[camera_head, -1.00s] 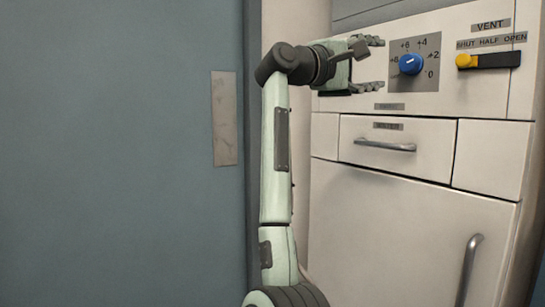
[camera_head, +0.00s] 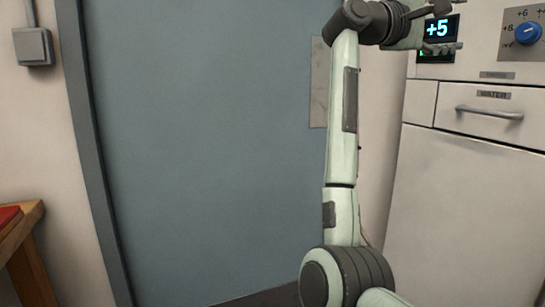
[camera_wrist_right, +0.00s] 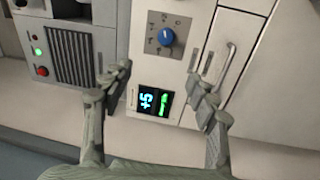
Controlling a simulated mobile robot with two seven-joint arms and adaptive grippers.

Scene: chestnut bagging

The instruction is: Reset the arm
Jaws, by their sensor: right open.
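My right arm rises from the bottom of the head view, and its gripper (camera_head: 448,27) is at the top right, before the white machine (camera_head: 455,190). The gripper is open, with nothing between its fingers; part of it is cut off by the top edge. In the right wrist view the two fingers of the gripper (camera_wrist_right: 160,88) are spread apart. The display (camera_head: 437,28) reads +5 and is partly covered by the gripper in the head view; the display also shows in the wrist view (camera_wrist_right: 155,103). My left gripper is not in view.
The blue knob (camera_head: 528,34) and the drawer (camera_head: 490,112) labelled WATER are on the machine. A grey-blue door (camera_head: 210,150) fills the middle. A wooden table corner (camera_head: 25,235) is at the lower left. A grey unit with a grille (camera_wrist_right: 75,55) shows in the wrist view.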

